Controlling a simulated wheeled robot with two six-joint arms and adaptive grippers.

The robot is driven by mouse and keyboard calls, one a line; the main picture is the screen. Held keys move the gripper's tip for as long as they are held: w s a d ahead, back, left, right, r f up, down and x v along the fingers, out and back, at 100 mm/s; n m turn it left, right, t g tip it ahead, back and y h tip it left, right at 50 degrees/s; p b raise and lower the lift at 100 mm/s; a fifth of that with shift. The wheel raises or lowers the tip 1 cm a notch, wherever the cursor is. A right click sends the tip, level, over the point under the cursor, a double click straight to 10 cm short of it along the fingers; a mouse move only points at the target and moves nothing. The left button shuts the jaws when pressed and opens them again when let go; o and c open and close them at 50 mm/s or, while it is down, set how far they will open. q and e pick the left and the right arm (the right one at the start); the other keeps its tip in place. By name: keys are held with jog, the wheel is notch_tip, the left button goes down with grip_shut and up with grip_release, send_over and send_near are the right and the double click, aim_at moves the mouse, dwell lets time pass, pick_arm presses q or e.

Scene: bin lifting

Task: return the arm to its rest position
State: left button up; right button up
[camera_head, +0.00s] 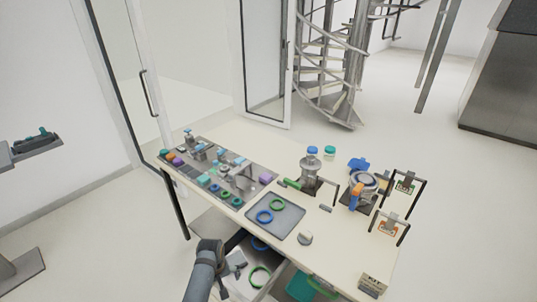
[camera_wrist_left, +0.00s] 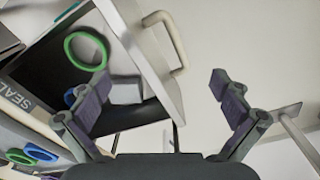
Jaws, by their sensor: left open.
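My left arm (camera_head: 203,270) comes in at the bottom of the head view, beside the front edge of the worktable (camera_head: 345,256). My left gripper (camera_wrist_left: 165,95) is open in the left wrist view, and nothing is held between its fingers. Beyond the fingers is an open white drawer with a pale handle (camera_wrist_left: 178,45). A green ring (camera_wrist_left: 86,50) lies in the drawer, left of the gripper and apart from it. The gripper's fingers are not clearly visible in the head view. My right gripper is in neither view.
The table holds a parts board (camera_head: 222,168), a grey tray (camera_head: 285,222) with blue and green rings, and several devices. Below the front edge, the open drawer also shows a green ring (camera_head: 260,277). A teal bin (camera_head: 300,288) stands beside it.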

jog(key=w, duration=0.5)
pick_arm(q)
jog(key=s+a+r+m+t+y, duration=0.1)
jog(key=s+a+r+m+t, duration=0.4)
jog(key=s+r, duration=1.15)
jog(key=s+a+f+m+g+b, duration=0.1)
jog(key=a+f+g+b, duration=0.15)
jog(key=f, duration=1.35)
jog(key=s+a+f+g+b, duration=0.1)
jog(key=a+f+b, duration=0.2)
jog(key=f, duration=1.3)
jog(key=s+f+b, duration=0.4)
jog(key=s+f, duration=1.5)
jog(key=f, duration=0.2)
jog(key=shift+s+a+f+g, duration=0.15)
jog(key=shift+a+g, duration=0.2)
jog(key=shift+a, duration=0.1)
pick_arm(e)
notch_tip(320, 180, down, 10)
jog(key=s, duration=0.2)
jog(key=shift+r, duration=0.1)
